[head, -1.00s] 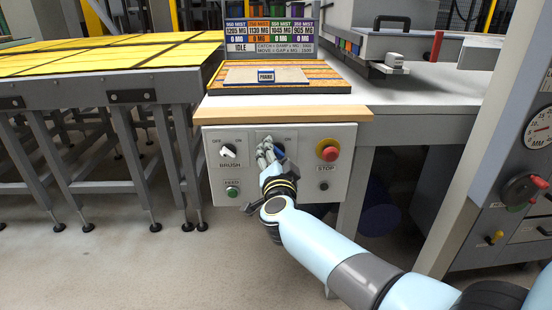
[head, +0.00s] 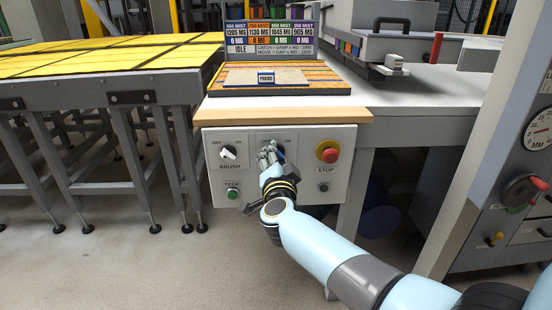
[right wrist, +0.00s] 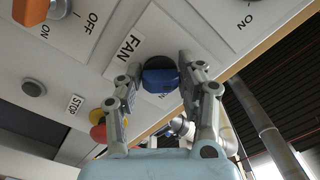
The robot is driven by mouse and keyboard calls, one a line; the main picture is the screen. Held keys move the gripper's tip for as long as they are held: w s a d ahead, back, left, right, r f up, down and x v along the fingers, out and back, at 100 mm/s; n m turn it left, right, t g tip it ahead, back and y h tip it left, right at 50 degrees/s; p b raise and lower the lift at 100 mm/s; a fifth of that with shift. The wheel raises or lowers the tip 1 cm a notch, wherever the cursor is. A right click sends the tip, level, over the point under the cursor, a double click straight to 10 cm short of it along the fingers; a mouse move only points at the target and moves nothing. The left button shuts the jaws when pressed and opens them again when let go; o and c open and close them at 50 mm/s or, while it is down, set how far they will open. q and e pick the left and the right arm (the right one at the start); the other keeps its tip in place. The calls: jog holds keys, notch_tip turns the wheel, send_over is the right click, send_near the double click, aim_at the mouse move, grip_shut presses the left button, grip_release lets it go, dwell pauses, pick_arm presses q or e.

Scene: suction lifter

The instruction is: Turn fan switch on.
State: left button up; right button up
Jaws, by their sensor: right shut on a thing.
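The fan switch is a blue knob (right wrist: 160,77) on the light grey control panel (right wrist: 60,60), beside the FAN label (right wrist: 129,46) in the right wrist view. My right gripper (right wrist: 158,74) has one finger on each side of the knob and is shut on it. In the head view, my right gripper (head: 269,155) is at the middle of the panel (head: 300,190) and covers most of the switch and its label. The knob's exact turn angle is hard to tell. My left gripper is in neither view.
The BRUSH knob (head: 228,153) is left of my right gripper, with a green FEED button (head: 233,193) below it. The red STOP button (head: 328,152) is to the right. A wooden table edge (head: 285,115) overhangs the panel.

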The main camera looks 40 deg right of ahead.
jog(key=m, duration=0.3)
jog(key=shift+m, duration=0.4)
jog(key=m, duration=0.4)
jog(key=shift+m+b, duration=0.3)
jog(key=shift+b, duration=0.05)
jog(key=m+b, duration=0.1)
jog(key=m, duration=0.3)
jog(key=shift+r+m, duration=0.1)
jog(key=shift+m, duration=0.2)
jog(key=shift+r+m+b, duration=0.1)
jog(key=shift+m+b, duration=0.6)
jog(key=shift+m, duration=1.4)
jog(key=o, duration=1.1)
jog(key=shift+r, duration=0.1)
jog(key=shift+s, duration=0.1)
